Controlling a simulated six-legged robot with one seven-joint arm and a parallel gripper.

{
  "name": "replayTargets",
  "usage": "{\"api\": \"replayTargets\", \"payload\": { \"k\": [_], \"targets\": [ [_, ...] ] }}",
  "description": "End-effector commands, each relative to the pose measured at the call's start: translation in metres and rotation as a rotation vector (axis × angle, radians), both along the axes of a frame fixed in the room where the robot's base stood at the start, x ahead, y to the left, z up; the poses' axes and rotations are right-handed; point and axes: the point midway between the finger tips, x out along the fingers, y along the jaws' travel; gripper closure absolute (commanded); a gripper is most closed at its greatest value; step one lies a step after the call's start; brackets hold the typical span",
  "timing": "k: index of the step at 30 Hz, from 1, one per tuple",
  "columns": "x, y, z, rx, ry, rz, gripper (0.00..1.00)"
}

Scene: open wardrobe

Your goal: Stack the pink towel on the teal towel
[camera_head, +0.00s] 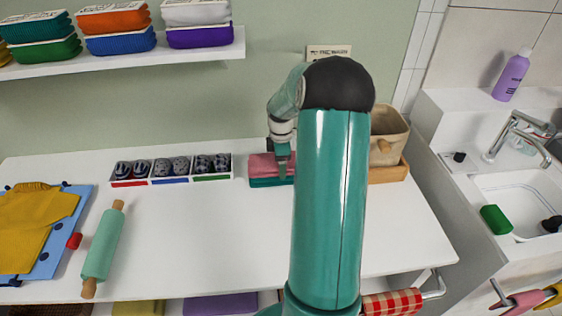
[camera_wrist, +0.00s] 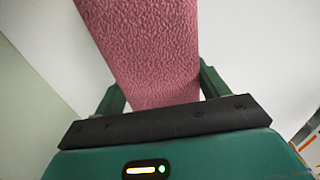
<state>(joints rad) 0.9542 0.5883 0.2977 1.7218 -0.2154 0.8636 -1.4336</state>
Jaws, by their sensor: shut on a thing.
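The folded pink towel (camera_head: 263,164) lies over the folded teal towel (camera_head: 264,182) near the back of the white table. Whether the pink one rests fully on the teal one cannot be told. My gripper (camera_head: 282,165) points down at the pink towel and is shut on it. In the wrist view the pink towel (camera_wrist: 145,50) fills the space between the two green fingers (camera_wrist: 160,92). The teal towel is not seen in the wrist view. My arm hides the right end of both towels in the head view.
A tray of rolled socks (camera_head: 171,168) stands left of the towels. A beige basket (camera_head: 387,140) stands right, behind my arm. A rolling pin (camera_head: 103,248) and a blue board (camera_head: 62,240) with yellow clothing lie at left. The table's middle is clear. A shelf (camera_head: 130,58) hangs above.

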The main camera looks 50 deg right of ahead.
Motion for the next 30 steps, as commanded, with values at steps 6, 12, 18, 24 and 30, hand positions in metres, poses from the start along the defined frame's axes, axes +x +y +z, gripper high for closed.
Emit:
{"api": "replayTargets", "payload": {
  "k": [6,12,18,24,30],
  "targets": [
    [0.0,0.0,-0.0031,0.0,0.0,0.0,0.39],
    [0.0001,0.0,-0.0057,0.0,0.0,0.0,0.39],
    [0.0001,0.0,-0.0057,-0.001,-0.001,0.0,0.01],
    [0.0,0.0001,-0.0059,0.0,0.0,0.0,0.05],
    [0.0,0.0001,-0.0059,0.0,0.0,0.0,0.05]
  ]
}}
